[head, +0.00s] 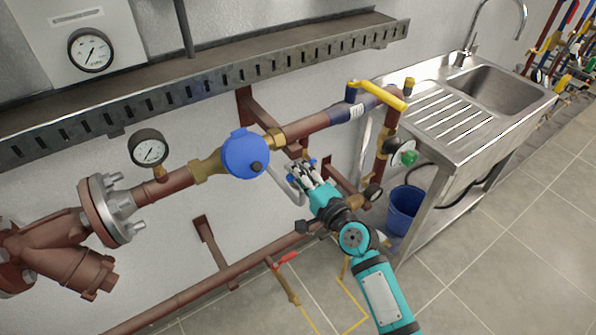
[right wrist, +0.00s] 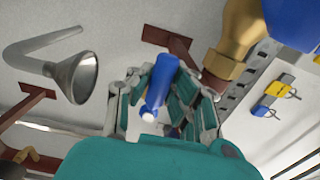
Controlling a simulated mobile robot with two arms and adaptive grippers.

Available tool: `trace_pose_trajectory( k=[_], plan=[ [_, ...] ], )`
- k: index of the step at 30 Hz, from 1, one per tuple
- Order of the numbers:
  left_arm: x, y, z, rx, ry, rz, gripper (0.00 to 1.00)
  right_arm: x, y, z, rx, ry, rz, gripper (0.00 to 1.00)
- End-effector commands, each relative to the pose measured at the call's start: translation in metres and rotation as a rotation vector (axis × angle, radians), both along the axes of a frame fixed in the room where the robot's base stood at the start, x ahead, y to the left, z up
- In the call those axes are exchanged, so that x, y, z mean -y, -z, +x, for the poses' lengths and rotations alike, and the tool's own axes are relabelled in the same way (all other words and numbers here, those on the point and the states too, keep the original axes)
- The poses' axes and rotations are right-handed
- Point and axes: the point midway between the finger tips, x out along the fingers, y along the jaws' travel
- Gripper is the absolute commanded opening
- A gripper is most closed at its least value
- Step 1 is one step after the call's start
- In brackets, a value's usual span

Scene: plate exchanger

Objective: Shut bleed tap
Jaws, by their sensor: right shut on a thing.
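The bleed tap's blue handle (right wrist: 158,88) shows in the right wrist view, between the fingers of my right gripper (right wrist: 160,92). The fingers are closed around it from both sides. In the head view my right gripper (head: 303,172) reaches up to the pipe, just below and right of the round blue housing (head: 245,154). There the fingers cover most of the tap, so the handle's exact angle is hard to tell. My left gripper is not in view.
A grey funnel (right wrist: 76,76) with a bent tube lies left of the fingers. A yellow lever (head: 378,94) sits on the pipe at upper right. A steel sink (head: 470,95) stands right, with a blue bucket (head: 404,208) beneath.

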Motion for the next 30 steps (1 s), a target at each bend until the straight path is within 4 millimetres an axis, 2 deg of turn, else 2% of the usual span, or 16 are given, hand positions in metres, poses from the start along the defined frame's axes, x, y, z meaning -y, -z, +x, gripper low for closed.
trace_pose_trajectory(
  k=[12, 13, 19, 30],
  plan=[
    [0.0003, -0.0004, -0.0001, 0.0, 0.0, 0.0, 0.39, 0.0001, 0.0007, -0.0003, -0.01, 0.0, 0.012, 0.0],
    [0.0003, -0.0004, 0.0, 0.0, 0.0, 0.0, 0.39, 0.0001, 0.0007, -0.0003, -0.01, 0.0, 0.012, 0.17],
    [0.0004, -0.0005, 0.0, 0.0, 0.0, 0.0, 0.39, 0.0001, 0.0001, -0.0001, -0.007, 0.0, 0.01, 0.43],
    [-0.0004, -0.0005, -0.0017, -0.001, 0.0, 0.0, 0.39, 0.003, -0.0016, -0.0033, -0.003, 0.002, 0.009, 0.43]
  ],
)
